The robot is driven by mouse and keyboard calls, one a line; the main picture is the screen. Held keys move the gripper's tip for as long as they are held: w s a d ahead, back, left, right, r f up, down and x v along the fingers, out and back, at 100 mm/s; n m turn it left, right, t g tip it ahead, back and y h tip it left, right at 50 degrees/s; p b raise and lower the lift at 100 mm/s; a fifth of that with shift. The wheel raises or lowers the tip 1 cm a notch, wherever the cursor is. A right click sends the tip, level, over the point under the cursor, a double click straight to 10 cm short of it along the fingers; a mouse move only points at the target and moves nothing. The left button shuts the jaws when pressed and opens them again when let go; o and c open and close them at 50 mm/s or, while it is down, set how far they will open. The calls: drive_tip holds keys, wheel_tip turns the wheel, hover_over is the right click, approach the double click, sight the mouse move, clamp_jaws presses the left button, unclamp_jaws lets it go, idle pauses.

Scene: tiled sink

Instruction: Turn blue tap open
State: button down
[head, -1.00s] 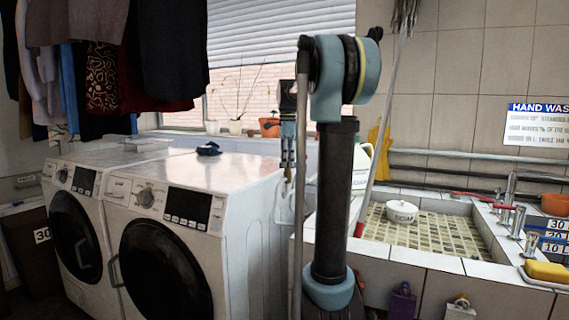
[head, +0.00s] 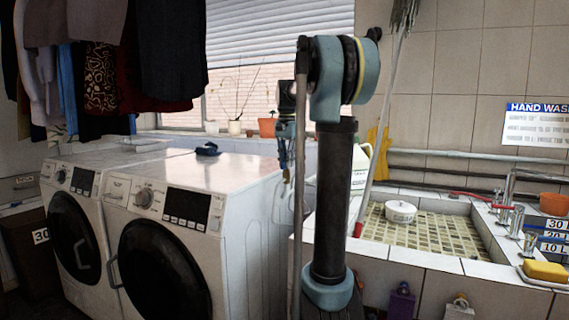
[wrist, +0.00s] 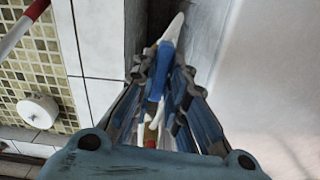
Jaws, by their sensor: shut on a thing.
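A blue tap handle (head: 545,231) shows at the right edge of the sink in the head view, partly against the number signs. My gripper (head: 285,165) hangs pointing down beside the washing machine, left of my arm's dark link and well away from that handle. In the wrist view my gripper (wrist: 162,72) is shut on a white and blue thing (wrist: 156,86) between its fingers. The thing's pale pointed tip reaches past the fingertips. I cannot tell what it is, and the fingers hide part of it.
A tiled sink (head: 430,262) holds a white bowl (head: 400,212). Red tap handles (head: 470,196) stand at its back right. A yellow sponge (head: 545,270) lies on the right edge. Washing machines (head: 165,255) stand at left. A pole (head: 382,130) leans beside my arm.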

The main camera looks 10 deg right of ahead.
drive_tip(key=shift+w+n, duration=0.15)
drive_tip(key=shift+n, duration=0.45)
drive_tip(key=c, duration=1.6)
unclamp_jaws()
drive_tip(key=shift+f, duration=0.1)
drive_tip(key=shift+r, duration=0.2)
wheel_tip(320, 180, up, 12)
drive_tip(key=shift+f, duration=0.2)
